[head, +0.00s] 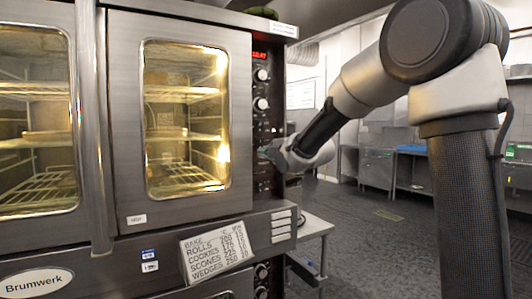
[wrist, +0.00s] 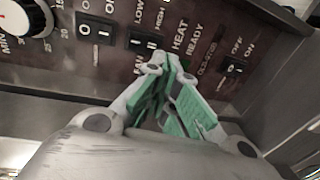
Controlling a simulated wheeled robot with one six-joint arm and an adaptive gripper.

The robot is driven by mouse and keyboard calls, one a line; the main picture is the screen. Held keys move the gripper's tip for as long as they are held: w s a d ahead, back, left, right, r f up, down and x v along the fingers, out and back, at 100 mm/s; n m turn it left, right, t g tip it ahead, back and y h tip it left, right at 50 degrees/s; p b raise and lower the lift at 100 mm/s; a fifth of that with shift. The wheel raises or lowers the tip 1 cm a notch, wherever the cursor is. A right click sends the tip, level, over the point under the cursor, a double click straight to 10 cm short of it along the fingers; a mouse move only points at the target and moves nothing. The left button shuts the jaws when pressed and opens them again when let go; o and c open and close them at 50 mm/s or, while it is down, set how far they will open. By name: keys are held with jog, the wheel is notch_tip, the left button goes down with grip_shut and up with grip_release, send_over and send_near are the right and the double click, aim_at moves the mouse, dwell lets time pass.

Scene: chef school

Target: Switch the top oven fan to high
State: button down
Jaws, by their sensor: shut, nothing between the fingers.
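The top oven (head: 120,110) has a dark control panel on its right side, with a red lit display above two round knobs. In the wrist view, the fan switch (wrist: 143,42) is a small black rocker, with LOW and HIGH above it and FAN below. Which side of it is pressed I cannot tell. My gripper (wrist: 168,66) is shut and empty, its green-padded fingertips just below and right of the fan switch, partly overlapping it in view. Contact is unclear. In the head view my gripper (head: 268,152) is at the lower part of the panel, which it partly hides.
Another rocker switch (wrist: 96,29) is left of the fan switch, beside a white timer knob (wrist: 27,18). A cool-down switch (wrist: 232,68) is to the right. A metal table (head: 316,226) stands low beside the oven. The floor (head: 385,250) to the right is open.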

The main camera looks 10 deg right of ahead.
jog(key=s+d+f, duration=0.1)
jog(key=s+d, duration=0.2)
jog(key=s, duration=0.5)
jog(key=shift+s, duration=0.35)
jog(key=shift+f, duration=0.1)
